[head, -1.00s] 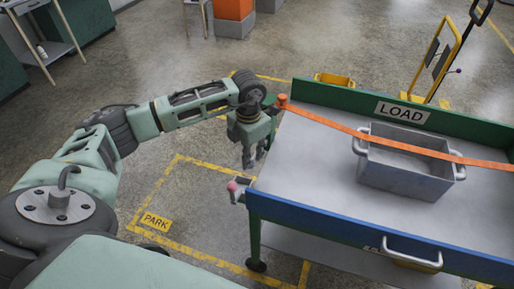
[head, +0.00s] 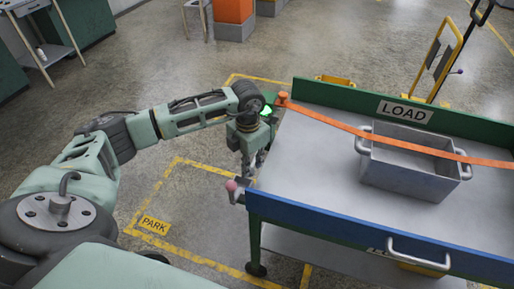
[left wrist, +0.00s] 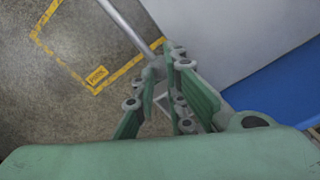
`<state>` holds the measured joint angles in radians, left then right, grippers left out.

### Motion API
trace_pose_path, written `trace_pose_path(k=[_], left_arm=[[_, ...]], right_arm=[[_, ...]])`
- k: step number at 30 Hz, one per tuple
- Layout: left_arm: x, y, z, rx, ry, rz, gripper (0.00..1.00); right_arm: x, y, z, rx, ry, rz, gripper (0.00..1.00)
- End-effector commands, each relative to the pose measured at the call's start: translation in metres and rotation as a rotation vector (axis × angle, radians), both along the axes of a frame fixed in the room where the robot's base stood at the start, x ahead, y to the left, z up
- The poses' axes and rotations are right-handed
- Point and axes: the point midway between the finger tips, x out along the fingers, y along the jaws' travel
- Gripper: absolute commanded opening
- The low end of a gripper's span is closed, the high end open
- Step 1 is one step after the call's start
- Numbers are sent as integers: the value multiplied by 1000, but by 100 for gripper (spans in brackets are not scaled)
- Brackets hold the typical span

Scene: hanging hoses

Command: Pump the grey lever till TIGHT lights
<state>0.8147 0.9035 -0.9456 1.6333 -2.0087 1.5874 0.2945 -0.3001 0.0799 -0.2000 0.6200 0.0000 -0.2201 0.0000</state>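The grey lever (left wrist: 128,25) shows in the left wrist view as a straight rod running from the top edge down to my fingertips. My left gripper (left wrist: 165,62) has its fingertips drawn together around the rod's near end; the exact contact is partly hidden by the fingers. In the head view my left gripper (head: 249,172) points down beside the left end of the table, and the lever is hidden there behind it. A green light (head: 266,111) glows just behind my left wrist; no lettering on it is readable. My right gripper is not in view.
An orange strap (head: 375,137) crosses the green-and-blue table marked LOAD (head: 405,112) and passes over a grey bin (head: 405,189). Floor inside the yellow PARK lines (head: 190,205) is clear.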

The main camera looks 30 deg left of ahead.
Motion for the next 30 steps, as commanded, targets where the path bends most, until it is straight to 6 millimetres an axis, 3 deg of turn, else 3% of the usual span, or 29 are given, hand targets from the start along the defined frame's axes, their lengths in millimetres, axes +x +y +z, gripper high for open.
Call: trace_pose_path(k=[19,30], left_arm=[[4,0,51,-1,-1,0,11],[7,1,61,-1,-2,0,11]], right_arm=[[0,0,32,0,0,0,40],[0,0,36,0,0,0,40]])
